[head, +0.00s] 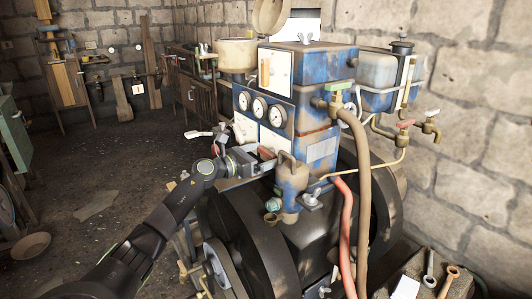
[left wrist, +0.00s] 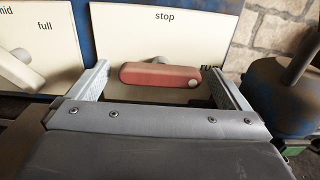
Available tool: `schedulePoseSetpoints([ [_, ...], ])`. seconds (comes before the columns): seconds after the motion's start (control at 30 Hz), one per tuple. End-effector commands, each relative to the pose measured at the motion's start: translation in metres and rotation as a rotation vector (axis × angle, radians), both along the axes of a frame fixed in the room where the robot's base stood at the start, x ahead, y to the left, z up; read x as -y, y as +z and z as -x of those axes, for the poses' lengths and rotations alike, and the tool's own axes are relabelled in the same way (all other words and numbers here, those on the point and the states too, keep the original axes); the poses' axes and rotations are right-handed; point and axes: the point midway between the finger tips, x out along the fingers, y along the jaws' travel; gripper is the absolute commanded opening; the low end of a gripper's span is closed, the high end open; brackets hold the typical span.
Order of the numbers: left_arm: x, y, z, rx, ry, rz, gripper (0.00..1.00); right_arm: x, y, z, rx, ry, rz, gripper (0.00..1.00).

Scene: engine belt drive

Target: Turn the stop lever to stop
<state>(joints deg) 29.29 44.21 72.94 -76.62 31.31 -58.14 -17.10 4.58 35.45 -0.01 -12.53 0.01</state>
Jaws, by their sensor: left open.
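The stop lever is a red bar (left wrist: 150,75) with a round grey pin at its right end. It lies nearly level in front of a cream plate (left wrist: 120,25) marked "stop" at the top and "run" at the right, partly covered by my finger. In the head view a bit of red (head: 266,153) shows beside my gripper. My left gripper (head: 256,162) is open at the engine's front. Its two fingers (left wrist: 163,85) stand on either side of the lever, with gaps showing at both ends. My right gripper is not in view.
Left of the stop plate, a pale lever (left wrist: 20,70) sits on a plate marked "mid" and "full". Three gauges (head: 260,106) are above my gripper. Open floor lies at left.

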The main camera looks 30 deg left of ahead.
Motion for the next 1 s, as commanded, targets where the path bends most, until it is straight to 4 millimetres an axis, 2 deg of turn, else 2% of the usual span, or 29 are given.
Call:
schedulePoseSetpoints([
  [0.13, 0.0, 0.0, 0.0, 0.0, 0.0, 0.0, 0.99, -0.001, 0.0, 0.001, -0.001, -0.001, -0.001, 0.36],
  [0.17, 0.0, 0.0, 0.0, 0.0, 0.0, 0.0, 0.96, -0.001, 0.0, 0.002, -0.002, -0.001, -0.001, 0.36],
  [0.5, 0.0, 0.0, 0.0, 0.0, 0.0, 0.0, 0.54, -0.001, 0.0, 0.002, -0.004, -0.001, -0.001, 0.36],
  [0.77, 0.0, 0.001, 0.0, -0.012, 0.0, 0.029, 0.54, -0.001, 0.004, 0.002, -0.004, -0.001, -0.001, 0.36],
  [1.0, 0.0, 0.003, 0.0, -0.061, 0.001, 0.144, 0.54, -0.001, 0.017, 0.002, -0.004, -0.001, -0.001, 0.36],
])
